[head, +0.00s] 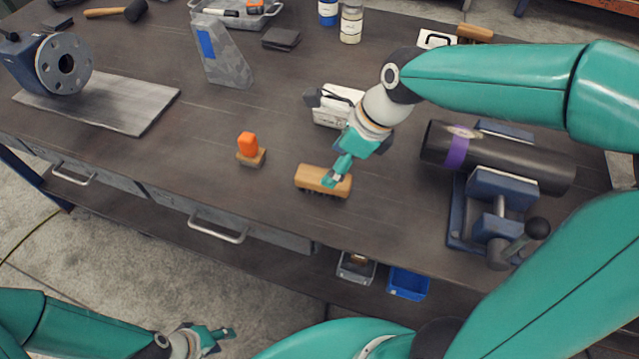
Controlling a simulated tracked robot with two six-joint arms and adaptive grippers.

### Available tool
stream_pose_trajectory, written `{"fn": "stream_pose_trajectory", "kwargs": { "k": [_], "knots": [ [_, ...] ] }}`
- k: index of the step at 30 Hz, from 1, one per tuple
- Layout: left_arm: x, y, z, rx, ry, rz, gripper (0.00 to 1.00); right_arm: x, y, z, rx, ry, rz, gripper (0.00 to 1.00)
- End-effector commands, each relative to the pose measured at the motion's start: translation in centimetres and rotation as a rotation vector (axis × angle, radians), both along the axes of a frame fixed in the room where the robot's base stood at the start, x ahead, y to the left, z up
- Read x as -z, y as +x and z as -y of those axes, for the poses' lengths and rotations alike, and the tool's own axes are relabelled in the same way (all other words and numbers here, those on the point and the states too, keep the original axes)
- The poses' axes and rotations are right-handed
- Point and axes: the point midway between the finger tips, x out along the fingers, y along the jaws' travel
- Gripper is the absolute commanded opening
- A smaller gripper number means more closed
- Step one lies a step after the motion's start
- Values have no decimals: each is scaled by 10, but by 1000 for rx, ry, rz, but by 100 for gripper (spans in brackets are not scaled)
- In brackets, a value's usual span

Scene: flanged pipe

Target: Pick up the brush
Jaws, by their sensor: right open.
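A brush (312,177) with a light wooden block and dark bristles lies bristles-down on the dark workbench near its front edge. My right gripper (335,178) points down at the right part of the brush, its fingertips at the block. It is open, and the brush still rests on the bench. I cannot tell whether the fingers touch the wood. My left gripper (221,334) is low at the bottom, away from the bench top, and its finger gap is not clear.
An orange-handled wooden block (250,150) stands left of the brush. A white box (329,108) is behind my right gripper. A black pipe with a purple band (456,150) rests in a blue vise (500,190) at right. A flanged part (64,64) is at left. The bench's front middle is clear.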

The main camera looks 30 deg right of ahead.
Motion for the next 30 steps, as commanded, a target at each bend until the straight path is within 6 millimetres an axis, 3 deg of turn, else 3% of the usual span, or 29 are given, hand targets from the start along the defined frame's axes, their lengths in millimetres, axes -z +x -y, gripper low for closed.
{"fn": "stream_pose_trajectory", "kwargs": {
  "k": [7, 16, 30],
  "knots": [
    [0, 0, 0, 0, 0, 0, 40, 15, 3, -6, 0, 0, -3, 75],
    [1, 0, 0, 0, 0, 0, 40, 50, 11, -18, 1, 0, -2, 75],
    [2, 0, 0, 0, 0, 0, 40, 54, 12, -19, 2, 0, 0, 75]
  ]
}}
